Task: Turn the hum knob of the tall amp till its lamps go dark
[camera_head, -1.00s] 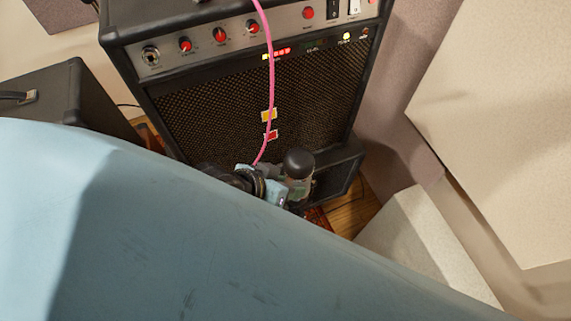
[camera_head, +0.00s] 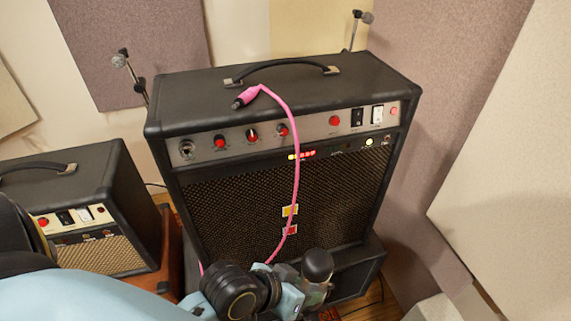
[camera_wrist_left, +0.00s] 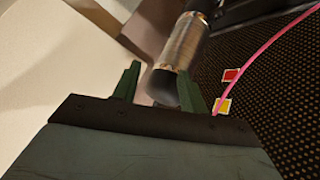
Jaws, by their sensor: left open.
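The tall amp (camera_head: 282,190) is black with a dark grille and a silver control strip. Three red knobs (camera_head: 252,136) sit on the strip's left; their labels are too small to read, so I cannot tell which is hum. My left gripper (camera_head: 306,291) is low before the grille, well below the knobs. The left wrist view shows its green fingers (camera_wrist_left: 158,90) apart. A black-ended metal cylinder (camera_wrist_left: 182,42) overlaps the space between them; I cannot tell if they touch. My right gripper is not in view.
A pink cable (camera_head: 294,180) hangs from the amp's top down across the control strip and grille. A smaller amp (camera_head: 110,190) stands at the left. Two microphone stands (camera_head: 122,60) rise behind. A pale panel (camera_head: 500,200) bounds the right side.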

